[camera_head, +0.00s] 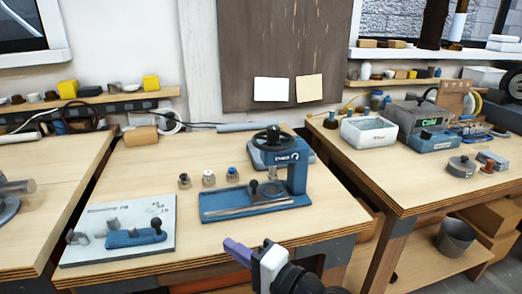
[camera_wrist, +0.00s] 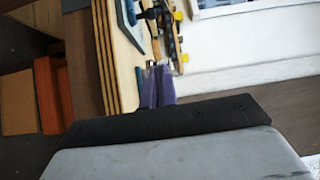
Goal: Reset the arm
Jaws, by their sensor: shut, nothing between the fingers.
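My gripper (camera_head: 238,252) shows at the bottom centre of the head view, with purple fingers and a white and black wrist behind them. It is in front of the middle workbench's front edge, apart from everything on the bench. In the wrist view the purple fingers (camera_wrist: 157,87) lie close together, with nothing seen between them. The gripper is shut and empty. The rest of my arm is mostly cut off by the bottom of the head view.
The middle workbench (camera_head: 330,215) holds a blue press (camera_head: 292,175), a white board with a blue fixture (camera_head: 120,230) and small bottles (camera_head: 208,178). The right workbench (camera_head: 400,185) holds a white bin (camera_head: 368,132) and grey-blue boxes. A grey bucket (camera_head: 455,237) stands on its lower shelf.

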